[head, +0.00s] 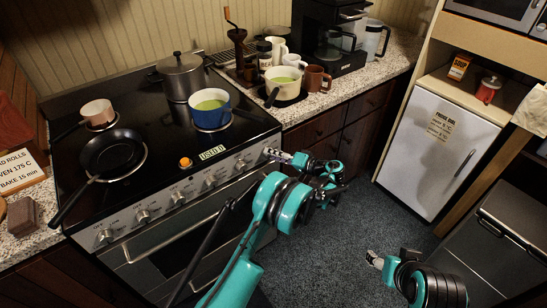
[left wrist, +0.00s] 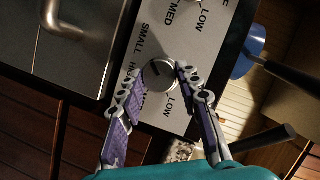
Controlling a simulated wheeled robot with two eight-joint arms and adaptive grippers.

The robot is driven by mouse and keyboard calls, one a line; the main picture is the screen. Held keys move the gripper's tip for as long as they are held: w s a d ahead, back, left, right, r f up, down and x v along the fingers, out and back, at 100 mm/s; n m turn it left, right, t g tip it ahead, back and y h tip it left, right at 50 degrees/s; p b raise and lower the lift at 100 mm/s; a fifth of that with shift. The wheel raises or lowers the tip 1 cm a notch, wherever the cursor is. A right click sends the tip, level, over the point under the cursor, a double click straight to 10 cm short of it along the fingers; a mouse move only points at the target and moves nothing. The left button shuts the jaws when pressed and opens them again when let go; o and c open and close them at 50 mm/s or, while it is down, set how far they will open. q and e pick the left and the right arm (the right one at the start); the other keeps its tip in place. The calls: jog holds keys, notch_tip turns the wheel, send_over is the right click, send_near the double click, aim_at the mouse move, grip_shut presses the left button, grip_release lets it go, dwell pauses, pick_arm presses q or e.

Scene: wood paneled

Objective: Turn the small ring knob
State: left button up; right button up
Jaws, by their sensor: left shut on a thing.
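The small ring knob (left wrist: 160,78) is a round metal knob on the stove's steel front panel, beside the printed words SMALL and LOW in the left wrist view. A short dark mark shows on its face. My left gripper (left wrist: 163,72) is shut on this knob, one purple-padded finger on each side. In the head view my left gripper (head: 273,154) is at the right end of the knob row and mostly hides the knob there. My right gripper (head: 374,260) is low over the floor, away from the stove; its opening is unclear.
The stove (head: 75,165) carries a black frying pan (head: 112,153), a blue pot (head: 211,118) of green liquid, a cream pan (head: 97,112) and a lidded grey pot (head: 183,77). Other knobs (head: 210,181) line the panel. The oven handle (head: 190,222) runs below. The floor (head: 340,225) is clear.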

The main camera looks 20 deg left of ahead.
pick_arm(q)
jog(key=m+y, duration=0.1)
jog(key=m, duration=0.3)
jog(key=m+t+y, duration=0.1)
jog(key=m, duration=0.3)
jog(key=m+y, duration=0.2)
jog(key=m, duration=0.2)
jog(key=shift+f+t, duration=0.4)
jog(key=shift+m, duration=0.3)
jog(key=o, duration=1.2)
jog(key=shift+c, duration=0.2)
jog(key=shift+d, duration=0.1)
jog(key=v, duration=1.2)
jog(key=shift+f, duration=0.25)
